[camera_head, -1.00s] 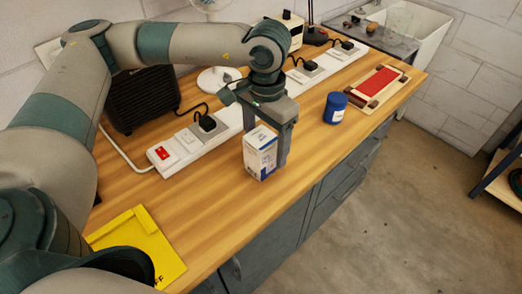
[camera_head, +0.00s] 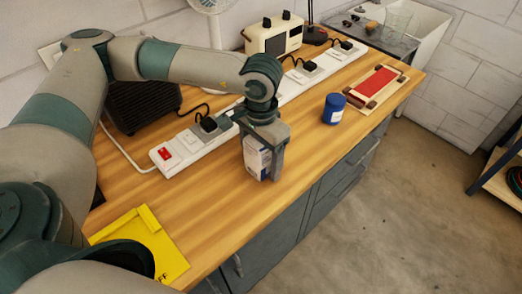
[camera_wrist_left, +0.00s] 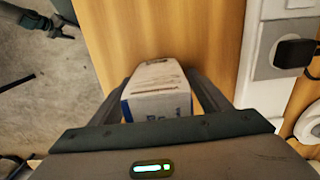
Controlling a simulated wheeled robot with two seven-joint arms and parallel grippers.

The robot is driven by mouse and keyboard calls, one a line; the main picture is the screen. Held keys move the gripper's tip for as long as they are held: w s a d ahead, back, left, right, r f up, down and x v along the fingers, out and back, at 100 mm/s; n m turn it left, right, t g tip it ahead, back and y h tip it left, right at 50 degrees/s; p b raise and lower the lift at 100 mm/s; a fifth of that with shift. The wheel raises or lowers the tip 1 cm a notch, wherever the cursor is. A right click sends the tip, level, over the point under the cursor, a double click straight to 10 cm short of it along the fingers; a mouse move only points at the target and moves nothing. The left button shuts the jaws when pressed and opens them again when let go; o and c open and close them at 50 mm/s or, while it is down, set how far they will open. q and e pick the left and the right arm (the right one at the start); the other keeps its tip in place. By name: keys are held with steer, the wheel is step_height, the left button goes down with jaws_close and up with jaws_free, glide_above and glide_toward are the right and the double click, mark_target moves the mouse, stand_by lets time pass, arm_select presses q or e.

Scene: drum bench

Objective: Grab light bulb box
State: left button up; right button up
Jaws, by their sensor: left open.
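The light bulb box (camera_head: 256,157) is a small white and blue carton standing on the wooden bench near its front edge. My left gripper (camera_head: 262,172) is lowered over it, with its fingers on either side of the box. In the left wrist view the box (camera_wrist_left: 158,90) sits between the two open fingers (camera_wrist_left: 165,98). The gripper hides part of the box in the head view. Whether the fingers touch its sides is hard to tell.
A white power strip (camera_head: 190,146) with black plugs runs behind the box. A blue jar (camera_head: 334,108) stands to the right, and a red and cream board (camera_head: 376,87) lies farther right. Bench around the box is clear.

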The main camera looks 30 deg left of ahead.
arm_select(q)
steer(key=shift+f, duration=0.25)
steer(key=shift+c, duration=0.6)
steer(key=c, duration=1)
steer(key=shift+r, duration=0.15)
